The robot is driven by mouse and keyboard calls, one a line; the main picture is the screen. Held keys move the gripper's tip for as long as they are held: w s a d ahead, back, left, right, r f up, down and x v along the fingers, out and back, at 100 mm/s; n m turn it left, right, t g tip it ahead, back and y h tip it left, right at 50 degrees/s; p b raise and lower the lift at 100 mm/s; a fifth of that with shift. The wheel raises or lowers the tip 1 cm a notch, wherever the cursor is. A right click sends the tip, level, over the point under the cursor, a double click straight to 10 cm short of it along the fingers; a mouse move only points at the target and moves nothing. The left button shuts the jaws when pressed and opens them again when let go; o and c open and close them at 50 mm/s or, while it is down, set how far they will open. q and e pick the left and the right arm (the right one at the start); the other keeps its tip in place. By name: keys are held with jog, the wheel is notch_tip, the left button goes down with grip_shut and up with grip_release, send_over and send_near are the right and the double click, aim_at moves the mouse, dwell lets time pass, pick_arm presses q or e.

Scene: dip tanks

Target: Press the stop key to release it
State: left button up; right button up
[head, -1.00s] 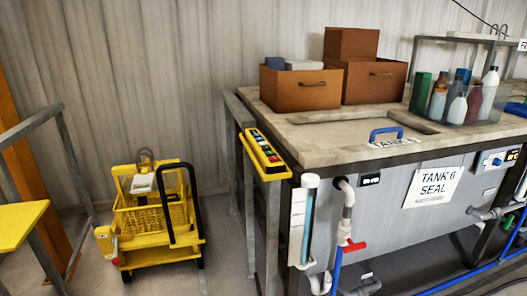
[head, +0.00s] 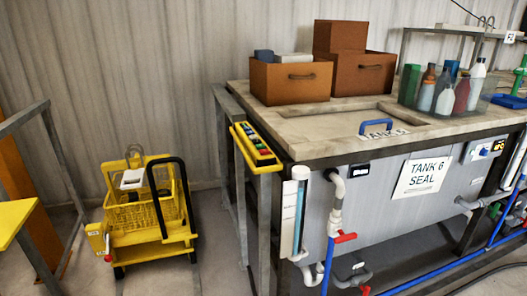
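A yellow control panel (head: 255,148) with a row of small coloured keys is fixed on a grey post at the left front corner of the tank. The keys are too small to tell which one is the stop key. A yellow cart (head: 148,215) with a black handle and a basket stands on the floor to the left; a small red knob shows on the yellow box (head: 97,240) at its left side. Neither of my grippers is in view.
Tank 6 (head: 370,200) has a blue-handled lid, brown boxes (head: 290,80) and a clear bin of bottles (head: 480,100) on top. Pipes and a red valve handle (head: 345,238) stick out in front. Yellow platform edge (head: 14,222) and grey rails stand at left. Floor between cart and tank is clear.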

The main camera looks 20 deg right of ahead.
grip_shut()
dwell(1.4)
